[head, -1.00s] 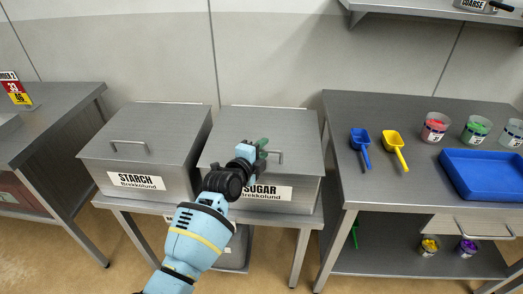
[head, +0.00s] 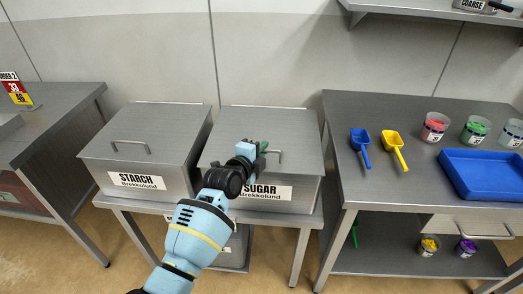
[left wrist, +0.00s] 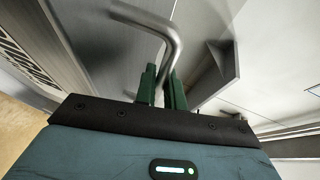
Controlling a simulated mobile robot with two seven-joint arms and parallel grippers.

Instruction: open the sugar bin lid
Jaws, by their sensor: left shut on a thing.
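The sugar bin (head: 290,201) is a grey metal box with a "SUGAR" label on its front. Its flat lid (head: 270,123) is down. My left gripper (head: 262,149) is at the lid's bar handle (head: 280,158), over the front part of the lid. In the left wrist view, the green fingers (left wrist: 163,88) are shut on the bent metal handle (left wrist: 172,45). The arm hides the left part of the handle and of the label in the head view. My right gripper is not in view.
The starch bin (head: 150,150) stands just left, its lid down. A table (head: 345,110) on the right holds a blue scoop (head: 361,140), a yellow scoop (head: 394,142), several cups and a blue tray (head: 480,190). The wall is behind the bins.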

